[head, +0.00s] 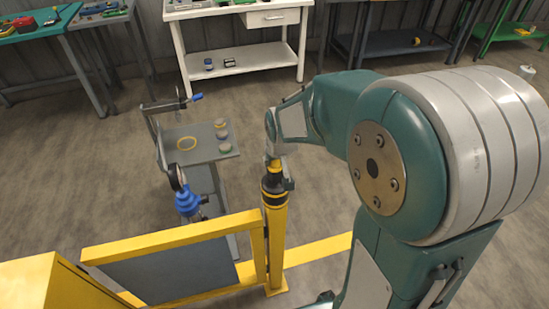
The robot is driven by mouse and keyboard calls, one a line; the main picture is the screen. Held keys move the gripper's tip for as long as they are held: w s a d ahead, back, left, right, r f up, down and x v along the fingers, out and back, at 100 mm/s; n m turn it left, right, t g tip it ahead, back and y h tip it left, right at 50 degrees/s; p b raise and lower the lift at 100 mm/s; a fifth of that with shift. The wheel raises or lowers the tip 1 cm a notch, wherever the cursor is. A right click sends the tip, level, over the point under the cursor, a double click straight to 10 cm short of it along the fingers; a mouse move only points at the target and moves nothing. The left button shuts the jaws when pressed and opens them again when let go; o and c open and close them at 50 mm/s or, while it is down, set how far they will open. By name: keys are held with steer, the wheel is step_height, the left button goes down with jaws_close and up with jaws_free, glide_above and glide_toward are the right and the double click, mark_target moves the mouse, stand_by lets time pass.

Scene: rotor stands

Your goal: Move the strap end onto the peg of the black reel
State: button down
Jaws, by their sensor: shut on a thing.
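My gripper (276,170) is at the top of a yellow post (276,240) in the middle of the head view. It is shut on a small piece at the post's top. A little yellow shows at the fingers, but I cannot tell whether this is the strap end. A black head (273,184) caps the post just below the fingers and may be the black reel. No peg can be made out on it. To the left, a dark round part (177,178) sits above a blue stepped part (187,201) on the grey stand's near side.
A grey stand (170,152) left of the post carries a yellow ring and several small discs, with a blue-handled arm (196,97). A yellow-framed panel (180,262) stands in front. Workbenches line the back wall. Open floor lies behind the post.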

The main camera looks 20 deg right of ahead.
steer(key=shift+f, duration=0.45)
stand_by(0.3)
steer(key=shift+c, duration=1.5)
jaws_free()
steer(key=v, duration=1.2)
steer(key=s+r+t, duration=0.1)
steer(key=s+r, duration=0.2)
steer(key=s, duration=1.3)
steer(key=shift+s, duration=0.2)
